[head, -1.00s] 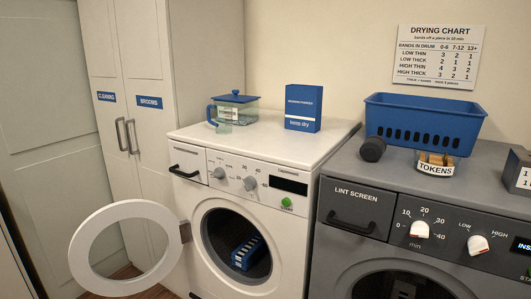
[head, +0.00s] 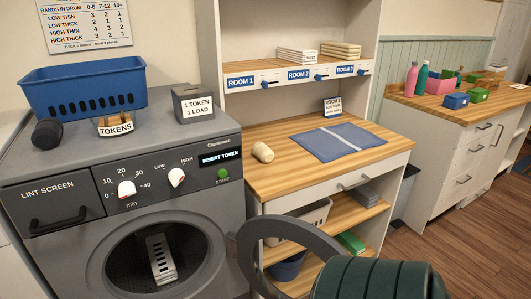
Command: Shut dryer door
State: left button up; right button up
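The dryer (head: 60,270) is the grey machine at the left of the head view. Its round door (head: 286,226), a dark grey ring, stands swung open to the right of the drum opening. The door's lower part runs out of the picture, and a dark green ribbed shape at the bottom edge covers some of its right side. A white slotted piece (head: 162,258) lies inside the dark drum. The dryer's display (head: 220,156) reads INSERT TOKEN. Neither of my grippers shows.
A token box (head: 193,104), a tokens tray (head: 116,125) and a blue basket (head: 85,90) stand on the dryer. A wooden-topped bench (head: 240,140) with a folded blue cloth (head: 320,143) stands right of it. Open wood floor (head: 440,250) lies further right.

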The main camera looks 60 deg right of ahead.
aim_at(240, 244)
jog(key=k+l, duration=0.15)
jog(key=l, duration=0.35)
jog(key=k+l+u, duration=0.1)
jog(key=l, duration=0.35)
jog(key=k+l+u, duration=0.1)
jog(key=l, duration=0.35)
jog(key=k+l, duration=0.3)
jog(key=l, duration=0.15)
jog(key=k+l+u, duration=0.1)
jog(key=l, duration=0.4)
jog(key=k+l, duration=0.25)
jog(key=l, duration=0.15)
jog(key=k+l+u, duration=0.1)
jog(key=l, duration=0.35)
jog(key=k+l, duration=0.3)
jog(key=l+u, duration=0.05)
jog(key=l, duration=0.1)
